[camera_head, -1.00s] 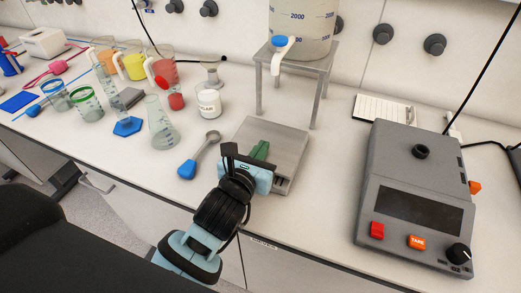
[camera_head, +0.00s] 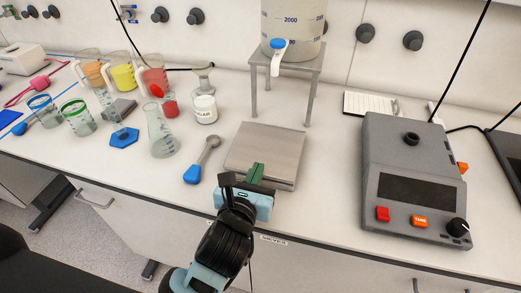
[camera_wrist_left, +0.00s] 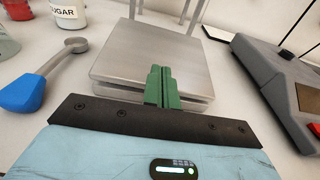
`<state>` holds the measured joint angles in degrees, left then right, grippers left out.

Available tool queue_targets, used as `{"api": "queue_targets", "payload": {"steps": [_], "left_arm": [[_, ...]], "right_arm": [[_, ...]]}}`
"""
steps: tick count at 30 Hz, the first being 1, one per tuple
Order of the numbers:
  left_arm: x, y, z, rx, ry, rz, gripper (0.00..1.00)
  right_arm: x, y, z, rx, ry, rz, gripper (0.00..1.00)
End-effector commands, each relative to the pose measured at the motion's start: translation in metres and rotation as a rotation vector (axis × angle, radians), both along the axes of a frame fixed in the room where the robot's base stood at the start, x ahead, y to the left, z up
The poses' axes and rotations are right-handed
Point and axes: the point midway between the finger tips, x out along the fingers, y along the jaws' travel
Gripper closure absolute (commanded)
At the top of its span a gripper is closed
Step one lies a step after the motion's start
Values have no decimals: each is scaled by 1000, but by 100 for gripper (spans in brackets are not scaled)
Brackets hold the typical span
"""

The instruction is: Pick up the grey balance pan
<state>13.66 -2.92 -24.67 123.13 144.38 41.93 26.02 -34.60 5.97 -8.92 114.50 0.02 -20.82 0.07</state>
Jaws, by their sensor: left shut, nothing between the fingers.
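The grey balance pan (camera_head: 268,147) is a flat, square, brushed-metal plate lying on a low base on the bench. It also shows in the left wrist view (camera_wrist_left: 152,49), with its near edge partly hidden by my fingers. My left gripper (camera_head: 256,172) is at the pan's near edge, its green fingers shut together with nothing between them. In the left wrist view the fingertips (camera_wrist_left: 159,72) overlap the near edge of the pan; I cannot tell whether they touch it. My right gripper is not in view.
A blue-handled scoop (camera_head: 194,173) lies left of the pan. A grey device (camera_head: 418,157) with red and orange buttons stands to the right. A metal stand (camera_head: 315,72) carrying a large container (camera_head: 298,25) is behind. Flasks and beakers crowd the left; bench between pan and device is clear.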

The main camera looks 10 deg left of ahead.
Motion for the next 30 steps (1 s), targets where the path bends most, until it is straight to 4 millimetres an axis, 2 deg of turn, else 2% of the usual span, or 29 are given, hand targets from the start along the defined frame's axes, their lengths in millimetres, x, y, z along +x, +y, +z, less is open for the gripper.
{"api": "queue_targets", "payload": {"steps": [11, 30], "left_arm": [[1, 0, 1, -1, -3, 0, 100], [1, 0, 2, -1, -5, -1, 100]], "right_arm": [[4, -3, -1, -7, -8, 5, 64], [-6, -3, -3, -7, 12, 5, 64]]}}
